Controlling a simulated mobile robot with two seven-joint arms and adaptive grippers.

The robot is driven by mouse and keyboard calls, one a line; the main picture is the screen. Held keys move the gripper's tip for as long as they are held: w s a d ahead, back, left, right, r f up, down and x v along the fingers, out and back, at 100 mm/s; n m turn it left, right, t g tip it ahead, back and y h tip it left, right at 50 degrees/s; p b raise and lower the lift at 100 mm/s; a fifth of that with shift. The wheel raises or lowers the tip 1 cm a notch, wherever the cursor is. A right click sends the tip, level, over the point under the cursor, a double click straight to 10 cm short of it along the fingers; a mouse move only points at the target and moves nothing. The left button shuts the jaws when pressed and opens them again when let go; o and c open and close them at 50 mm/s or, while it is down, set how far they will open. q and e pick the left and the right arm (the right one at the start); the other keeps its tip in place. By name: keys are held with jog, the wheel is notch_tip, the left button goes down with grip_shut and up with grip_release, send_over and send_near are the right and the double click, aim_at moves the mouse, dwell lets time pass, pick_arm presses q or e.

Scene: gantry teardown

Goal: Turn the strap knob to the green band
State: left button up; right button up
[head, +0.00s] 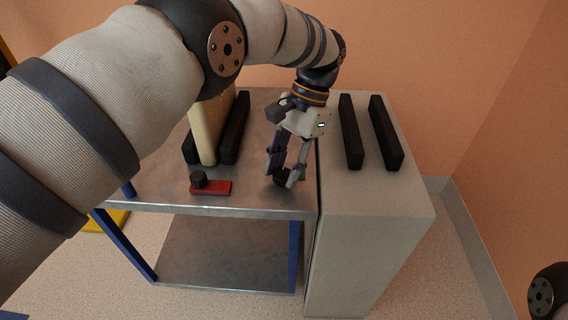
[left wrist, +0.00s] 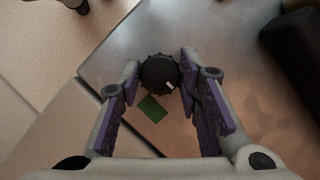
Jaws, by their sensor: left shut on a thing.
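The strap knob (left wrist: 157,70) is black and round with a ribbed rim, seen from above in the left wrist view. Its white mark points to the lower right in that view. The green band (left wrist: 152,109) is a flat patch on the metal surface just below and left of the knob, and the white mark is not lined up with it. My left gripper (left wrist: 160,68) has one finger on each side of the knob and is shut on it. In the head view, my left gripper (head: 285,181) points down near the table's front right and mostly hides the knob.
A red block with a black knob (head: 214,187) lies to the left on the metal table (head: 255,190). A cream bar (head: 204,135) stands between black rails farther back. A grey cabinet (head: 365,200) with two black bars (head: 351,132) adjoins on the right.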

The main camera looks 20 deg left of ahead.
pick_arm(q)
jog(key=m, duration=0.1)
jog(key=m+y+p, duration=0.1)
jog(key=shift+r+m+t, duration=0.2)
jog(key=shift+m+t, duration=0.1)
jog(key=shift+m, duration=0.1)
jog(key=m+t+p, duration=0.1)
jog(key=m+p, duration=0.1)
jog(key=m, duration=0.1)
jog(key=shift+s+d+m+y, duration=0.1)
jog(key=shift+s+m+y, duration=0.05)
jog(key=shift+m+y, duration=0.2)
jog(key=m+t+p, duration=0.1)
jog(key=m+p, duration=0.1)
jog(key=m, duration=0.1)
jog(key=shift+y, duration=0.25)
jog(key=shift+s+f+m+t+p, duration=0.15)
jog(key=shift+m+t+p, duration=0.45)
jog(key=shift+m, duration=0.65)
pick_arm(e)
jog(key=w+r+t, duration=0.1)
jog(key=w+r, duration=0.3)
jog(key=r, duration=0.2)
jog(key=shift+w+r+t, duration=0.2)
jog(key=shift+w+t, duration=0.05)
jog(key=shift+t, duration=0.05)
pick_arm(q)
jog(key=o, duration=1.1)
jog(key=shift+o, duration=0.2)
